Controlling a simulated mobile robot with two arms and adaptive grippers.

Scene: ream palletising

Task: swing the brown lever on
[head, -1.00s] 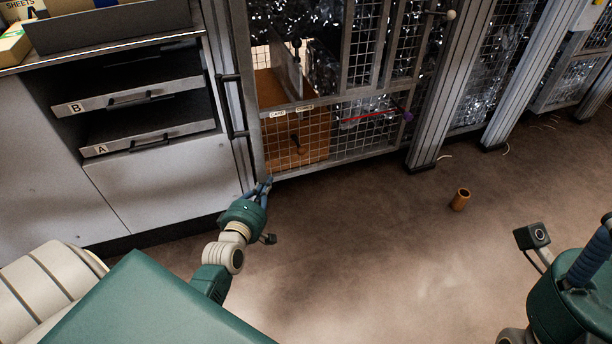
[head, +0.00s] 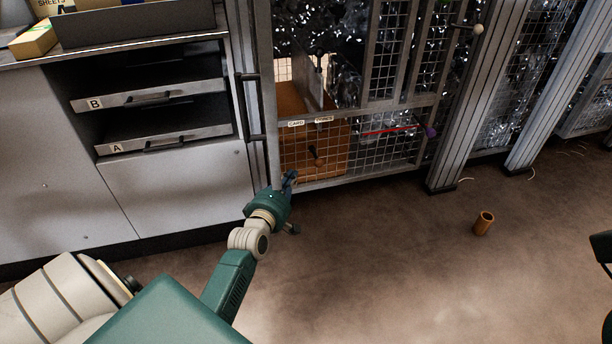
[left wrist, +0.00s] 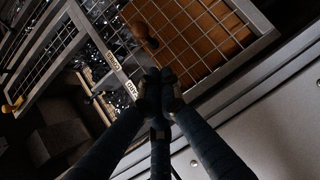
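The brown lever (head: 316,160) is a small knobbed handle at the lower mesh panel of the metal cage, against a brown board. In the left wrist view the brown lever (left wrist: 146,36) shows beyond my fingertips, slightly left of the middle. I cannot tell whether it sits before or behind the mesh. My left gripper (head: 290,177) is below and left of the lever, near the cage's lower edge, and apart from it. In the left wrist view the fingertips of my left gripper (left wrist: 160,88) are together, with nothing seen between them.
A purple knob (head: 431,132) on a red rod and a black knob (head: 320,52) are also on the cage (head: 345,182). A drawer cabinet (head: 185,190) stands left. A brown cylinder (head: 484,223) stands on the otherwise open floor.

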